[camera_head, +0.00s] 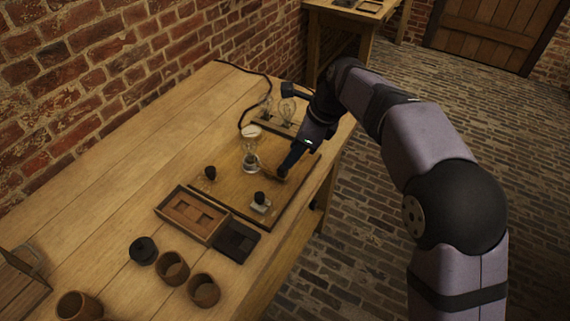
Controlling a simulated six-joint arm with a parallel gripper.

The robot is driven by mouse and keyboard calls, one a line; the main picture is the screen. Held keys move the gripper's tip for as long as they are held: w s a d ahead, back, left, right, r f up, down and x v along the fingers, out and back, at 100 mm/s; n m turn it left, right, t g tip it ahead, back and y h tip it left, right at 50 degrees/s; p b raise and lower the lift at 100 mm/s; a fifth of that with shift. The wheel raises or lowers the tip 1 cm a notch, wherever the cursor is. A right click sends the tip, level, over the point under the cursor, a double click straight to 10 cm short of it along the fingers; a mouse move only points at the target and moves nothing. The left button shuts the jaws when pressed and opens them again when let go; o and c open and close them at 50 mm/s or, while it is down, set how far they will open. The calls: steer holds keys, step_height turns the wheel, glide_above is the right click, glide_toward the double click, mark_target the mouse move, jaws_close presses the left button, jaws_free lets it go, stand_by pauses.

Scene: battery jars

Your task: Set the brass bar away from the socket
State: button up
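My gripper (283,173) reaches down over the right part of a wooden board (225,189) on the bench. A thin, curved, brownish piece (268,170) shows at its fingertips and may be the brass bar. It is too small to tell whether the fingers hold it or only touch it. A glass jar (250,160) with a pale top stands just left of the gripper. Two small black-knobbed fittings stand on the board, one at its left (210,173) and one on a pale base near the front (260,201). I cannot tell which part is the socket.
A slotted wooden tray (167,211) and a dark flat piece (236,242) lie in front of the board. A black lid (143,251) and wooden cups (203,290) stand nearer. Clear bulbs (287,110) and a black cable (241,118) are behind.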

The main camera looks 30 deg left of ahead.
mark_target(283, 168)
steer(key=shift+a+f+m, duration=0.4)
steer(key=shift+a+f, duration=0.05)
steer(key=shift+f, duration=0.7)
steer(key=shift+a+f+m, duration=0.4)
steer(key=shift+a+f, duration=0.05)
steer(key=shift+f, duration=0.7)
steer(key=shift+a+f+m, duration=0.4)
steer(key=shift+a+f, duration=0.05)
steer(key=shift+f, duration=0.7)
steer(key=shift+c, duration=0.7)
